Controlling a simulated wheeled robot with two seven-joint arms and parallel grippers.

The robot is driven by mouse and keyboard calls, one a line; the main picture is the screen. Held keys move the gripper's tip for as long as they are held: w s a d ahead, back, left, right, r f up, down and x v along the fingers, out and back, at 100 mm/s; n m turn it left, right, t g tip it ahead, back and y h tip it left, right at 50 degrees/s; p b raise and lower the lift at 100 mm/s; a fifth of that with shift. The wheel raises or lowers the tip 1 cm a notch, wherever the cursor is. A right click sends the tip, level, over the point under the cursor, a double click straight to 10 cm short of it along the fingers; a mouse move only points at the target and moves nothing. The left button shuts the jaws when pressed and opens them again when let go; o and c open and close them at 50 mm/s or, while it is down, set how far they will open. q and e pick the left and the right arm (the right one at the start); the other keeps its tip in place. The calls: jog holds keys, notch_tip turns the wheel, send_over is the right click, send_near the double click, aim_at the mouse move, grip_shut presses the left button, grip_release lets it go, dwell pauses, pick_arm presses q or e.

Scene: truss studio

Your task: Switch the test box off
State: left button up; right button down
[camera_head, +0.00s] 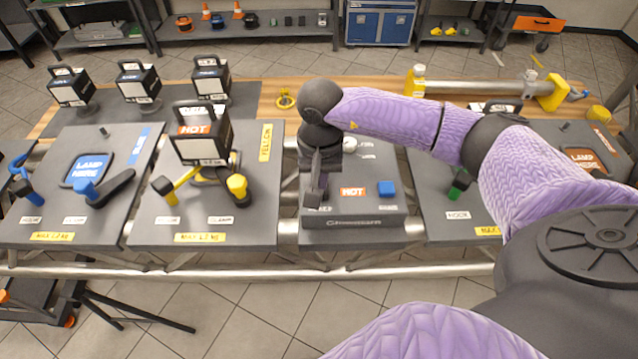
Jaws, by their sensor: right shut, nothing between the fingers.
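The test box (368,222) is a dark grey box at the middle front of the bench. My right gripper (316,198) is shut and empty, pointing down over the left part of the box top. It covers that part, so a switch there and most of the small white label below it are hidden. I cannot tell whether the fingertips touch the box. My left gripper is out of view.
Left of the box, a grey board holds a black lamp (202,142) marked HOT and yellow clamps (238,186). Another board (50,215) lies farther left. Several lamps stand behind. My right arm crosses over the boards at right. A metal truss rail (420,272) runs along the front.

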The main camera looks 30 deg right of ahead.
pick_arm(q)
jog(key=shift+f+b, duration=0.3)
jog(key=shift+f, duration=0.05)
pick_arm(e)
jog(key=shift+f, duration=0.35)
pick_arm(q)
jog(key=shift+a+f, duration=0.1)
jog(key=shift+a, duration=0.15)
pick_arm(e)
jog(key=shift+f, duration=0.15)
jog(key=shift+r, duration=0.4)
notch_tip(320, 180, up, 6)
jog(key=p, duration=0.4)
jog(key=shift+r+p, duration=0.2)
jog(key=shift+p, duration=0.1)
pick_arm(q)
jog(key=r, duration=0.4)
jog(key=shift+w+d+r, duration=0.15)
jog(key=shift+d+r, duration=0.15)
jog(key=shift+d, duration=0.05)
pick_arm(e)
jog(key=shift+f, duration=0.1)
